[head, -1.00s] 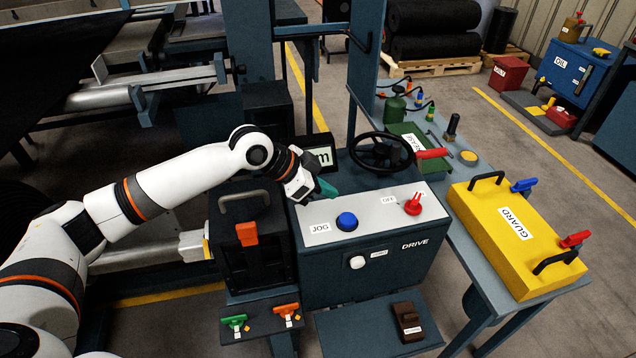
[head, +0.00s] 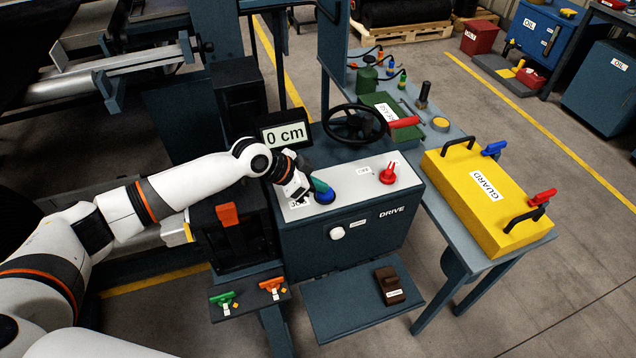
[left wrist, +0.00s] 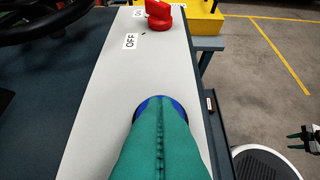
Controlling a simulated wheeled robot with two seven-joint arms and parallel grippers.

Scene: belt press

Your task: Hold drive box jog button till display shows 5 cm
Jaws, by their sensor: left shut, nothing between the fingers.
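The drive box (head: 345,235) has a light top panel with a blue jog button (head: 325,197) and a red switch (head: 388,174) by an OFF label. The display (head: 285,135) behind it reads 0 cm. My left gripper (head: 319,188) is shut and empty, its green fingertips right over the blue button. In the left wrist view the green fingers cover most of the button, and a blue rim (left wrist: 182,106) shows around them. I cannot tell whether the fingertips press it.
A black handwheel (head: 355,122) stands behind the panel. A yellow guard (head: 480,195) with black handles lies on the side table at right. A brown block (head: 388,286) rests on the low step in front. Green and orange clips (head: 222,300) lie on a small shelf.

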